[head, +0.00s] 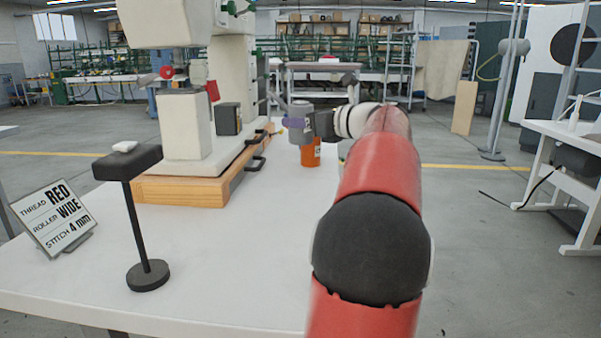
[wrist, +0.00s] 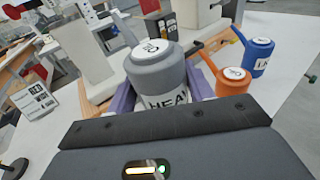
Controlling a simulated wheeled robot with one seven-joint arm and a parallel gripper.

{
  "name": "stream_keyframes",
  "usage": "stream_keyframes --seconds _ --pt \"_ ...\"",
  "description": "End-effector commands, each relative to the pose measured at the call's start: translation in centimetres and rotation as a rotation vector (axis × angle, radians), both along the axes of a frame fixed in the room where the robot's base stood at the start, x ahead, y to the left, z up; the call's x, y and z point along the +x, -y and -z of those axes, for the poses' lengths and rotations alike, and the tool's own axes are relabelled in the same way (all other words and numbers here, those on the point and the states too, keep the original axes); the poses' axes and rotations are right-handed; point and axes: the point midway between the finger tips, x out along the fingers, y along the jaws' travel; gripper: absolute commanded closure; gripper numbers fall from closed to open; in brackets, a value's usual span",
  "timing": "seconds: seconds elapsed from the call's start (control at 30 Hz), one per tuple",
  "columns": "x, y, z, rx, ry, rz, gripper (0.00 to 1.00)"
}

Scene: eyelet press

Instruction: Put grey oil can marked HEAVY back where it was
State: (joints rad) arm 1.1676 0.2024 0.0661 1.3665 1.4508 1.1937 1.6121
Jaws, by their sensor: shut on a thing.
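The grey oil can (wrist: 158,72) fills the middle of the wrist view, its label partly readable as "HEA" and the rest cut off by my gripper. Purple jaw pads stand on both sides of it. In the head view the grey can (head: 300,106) is small, at the end of my arm, and my gripper (head: 297,123) is shut around it. The can looks upright, and in the head view it overlaps the top of an orange can (head: 310,154). I cannot tell whether its base touches anything.
The orange can also shows in the wrist view (wrist: 232,88), with a blue can (wrist: 257,55) beyond it. The white press (head: 188,125) stands on a wooden base (head: 170,190) to the left. A black stand (head: 137,220) and a sign (head: 53,218) are nearer. The front tabletop (head: 230,270) is clear.

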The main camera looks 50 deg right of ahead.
Motion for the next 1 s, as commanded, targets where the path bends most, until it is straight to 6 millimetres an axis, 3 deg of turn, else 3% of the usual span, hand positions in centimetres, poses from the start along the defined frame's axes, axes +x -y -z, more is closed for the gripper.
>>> stream_keyframes --seconds 0.03,0.2,0.47,0.67,1.0 --pt "-0.1 0.0 1.8 0.004 0.000 0.001 0.65" --pt "0.0 0.0 4.9 0.003 0.001 0.000 0.65" --pt "0.0 0.0 6.8 0.001 0.001 0.000 0.65" --pt "0.0 0.0 9.8 0.002 0.001 0.000 0.65" --pt "0.0 0.0 10.3 0.000 0.001 0.000 0.65"
